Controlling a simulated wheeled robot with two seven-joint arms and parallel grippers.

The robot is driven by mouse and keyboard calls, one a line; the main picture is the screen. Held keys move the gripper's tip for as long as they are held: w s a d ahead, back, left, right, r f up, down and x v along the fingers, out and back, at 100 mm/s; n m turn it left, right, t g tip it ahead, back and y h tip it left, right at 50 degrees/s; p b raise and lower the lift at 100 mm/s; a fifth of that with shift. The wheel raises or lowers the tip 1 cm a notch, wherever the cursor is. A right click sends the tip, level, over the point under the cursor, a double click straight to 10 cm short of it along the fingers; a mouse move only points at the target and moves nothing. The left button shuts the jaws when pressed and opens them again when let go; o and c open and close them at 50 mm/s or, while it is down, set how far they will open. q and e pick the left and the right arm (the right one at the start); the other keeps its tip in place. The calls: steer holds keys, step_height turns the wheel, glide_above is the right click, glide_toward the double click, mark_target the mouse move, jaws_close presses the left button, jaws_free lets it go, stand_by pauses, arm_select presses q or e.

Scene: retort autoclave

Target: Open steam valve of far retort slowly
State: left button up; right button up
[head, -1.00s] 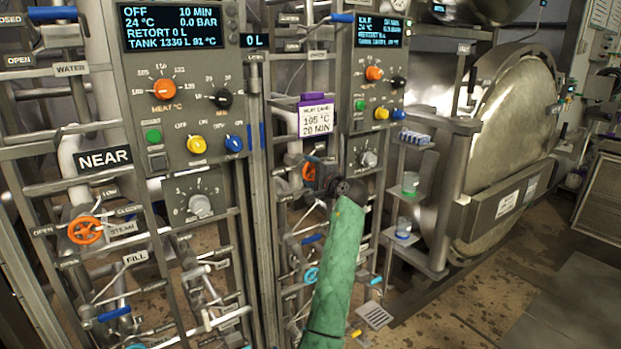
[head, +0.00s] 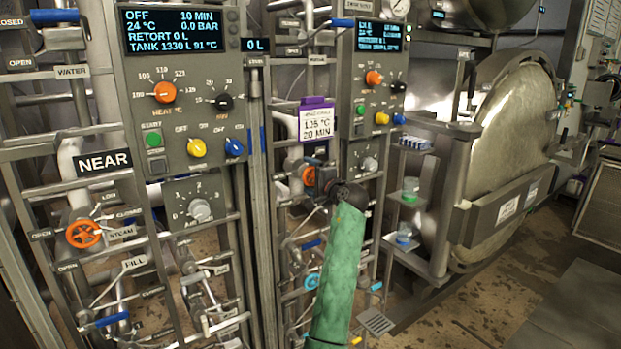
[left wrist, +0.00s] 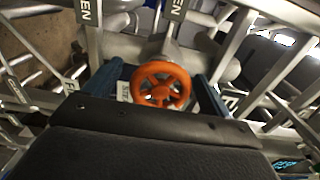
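The far retort's orange steam valve handwheel (head: 309,176) is on the pipework below the far control panel, partly hidden by my left gripper. My left gripper (head: 319,180), on the green-sleeved arm, is right at this wheel. In the left wrist view the orange wheel (left wrist: 161,85) sits between the two dark blue fingers (left wrist: 162,90), one on each side. The fingers are open, with a narrow gap visible beside the wheel; contact cannot be made out. My right gripper is not in view.
The near retort's orange steam wheel (head: 84,234) is at the left. The far control panel (head: 372,110) is above the gripper, and a purple-topped card (head: 317,120) hangs beside it. Pipes and frame bars crowd the wheel. A large round steel door (head: 515,140) stands at the right.

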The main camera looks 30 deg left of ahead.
mark_target(312, 179)
arm_select(q)
steer(key=shift+s+d, duration=0.15)
steer(key=shift+d, duration=0.3)
steer(key=b+v, duration=0.1)
steer(key=v, duration=0.1)
steer(key=shift+d+f, duration=0.15)
steer(key=shift+d, duration=0.1)
steer(key=b+v, duration=0.1)
steer(key=v, duration=0.3)
steer(key=shift+s+d, duration=0.1)
steer(key=shift+s, duration=0.1)
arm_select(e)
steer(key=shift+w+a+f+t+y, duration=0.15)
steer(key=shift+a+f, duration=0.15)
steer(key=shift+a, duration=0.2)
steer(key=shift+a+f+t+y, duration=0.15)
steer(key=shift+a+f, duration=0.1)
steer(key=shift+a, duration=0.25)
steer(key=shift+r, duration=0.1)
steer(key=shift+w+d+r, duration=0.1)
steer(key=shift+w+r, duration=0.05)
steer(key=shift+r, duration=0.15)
